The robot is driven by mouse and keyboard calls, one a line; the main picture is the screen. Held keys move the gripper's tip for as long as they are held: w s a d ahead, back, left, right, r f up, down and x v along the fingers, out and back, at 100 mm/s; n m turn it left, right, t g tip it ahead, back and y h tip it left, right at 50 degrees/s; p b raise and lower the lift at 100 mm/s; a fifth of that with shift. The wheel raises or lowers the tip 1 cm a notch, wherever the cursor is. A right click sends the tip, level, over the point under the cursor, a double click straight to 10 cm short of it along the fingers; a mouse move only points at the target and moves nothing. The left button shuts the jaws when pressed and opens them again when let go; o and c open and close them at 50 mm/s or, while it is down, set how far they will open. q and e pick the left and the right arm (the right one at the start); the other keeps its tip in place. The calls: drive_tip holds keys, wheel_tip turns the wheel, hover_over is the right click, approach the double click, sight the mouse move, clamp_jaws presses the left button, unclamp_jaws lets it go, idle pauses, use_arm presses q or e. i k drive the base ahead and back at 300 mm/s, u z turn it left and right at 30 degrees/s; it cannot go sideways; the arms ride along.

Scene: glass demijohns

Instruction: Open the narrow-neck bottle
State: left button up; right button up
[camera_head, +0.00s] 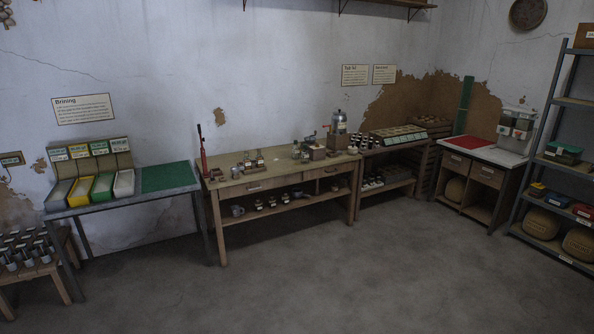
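A wooden workbench (286,180) stands against the back wall. Several small bottles or jars stand on its top, among them a dark one with a pale cap (260,158) left of the middle and a greenish glass one (296,151) further right. They are too small to tell which is the narrow-neck bottle, or whether any is open or closed. Neither of my grippers is in view.
A red upright tool (203,155) stands at the workbench's left end. A red-and-white-topped cabinet (483,153) and metal shelf (565,160) are at right. The floor (330,280) is clear.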

sight(259, 158)
drive_tip(key=i, duration=2.25)
drive_tip(key=u, duration=0.3)
drive_tip(key=i, duration=1.1)
drive_tip(key=z, duration=1.65)
drive_tip(key=i, duration=3.45)
drive_tip(key=u, duration=2.5)
